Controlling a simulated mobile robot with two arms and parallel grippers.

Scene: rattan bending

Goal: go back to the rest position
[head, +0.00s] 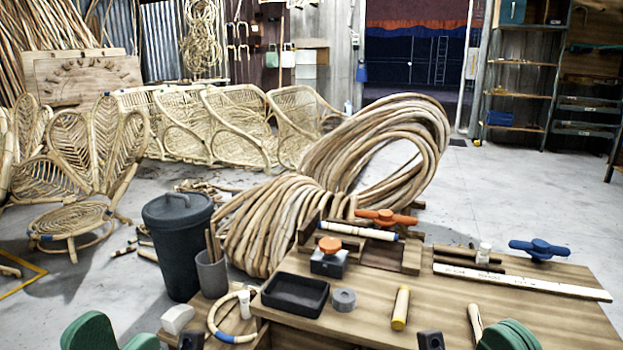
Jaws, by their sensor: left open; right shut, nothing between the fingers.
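My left gripper (116,337) shows at the bottom left edge of the head view. Its two green fingers stand apart with nothing between them. It is left of the workbench (540,310), in front of the dark bin. My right gripper (509,336) shows at the bottom edge, right of centre, over the near part of the bench. Its green fingers are together and hold nothing. Most of both arms is out of the picture.
The bench carries a black tray (295,294), a grey ring (344,299), a yellow-handled tool (401,308), a ruler (520,281), a blue-handled clamp (540,249) and an orange-handled clamp (386,217). A lidded bin (178,245) stands left. A rattan coil (300,215) lies behind.

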